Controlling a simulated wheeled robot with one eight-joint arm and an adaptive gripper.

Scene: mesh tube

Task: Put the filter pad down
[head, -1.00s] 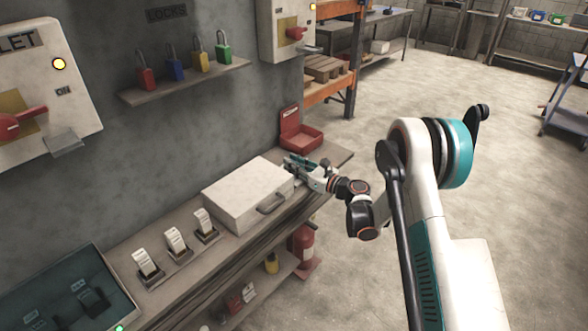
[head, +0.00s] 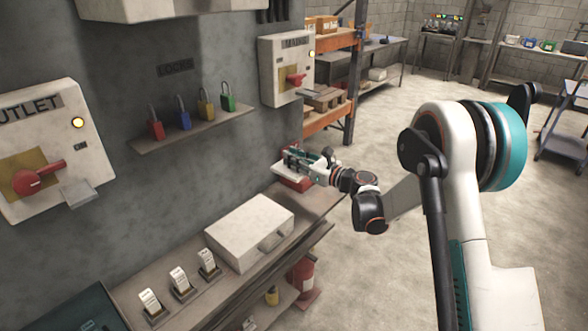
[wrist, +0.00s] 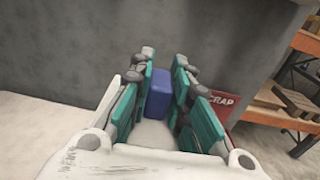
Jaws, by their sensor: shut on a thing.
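My gripper (head: 292,158) is raised above the far end of the bench. In the wrist view its teal fingers (wrist: 160,92) are shut on an upright blue block (wrist: 158,96). A flat white piece (head: 284,172), which looks like the filter pad, shows at the gripper in the head view. Pale surface also shows below and left of the fingers in the wrist view, but its edges are partly hidden. A red scrap box (head: 298,184) lies behind and below the gripper, mostly hidden; its lettered red part (wrist: 222,103) shows right of the fingers.
A closed white case (head: 250,232) with a handle lies on the bench (head: 315,207), left of and nearer than the gripper. The grey wall with a padlock shelf (head: 192,128) is close on the left. Orange shelving (head: 325,118) stands beyond.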

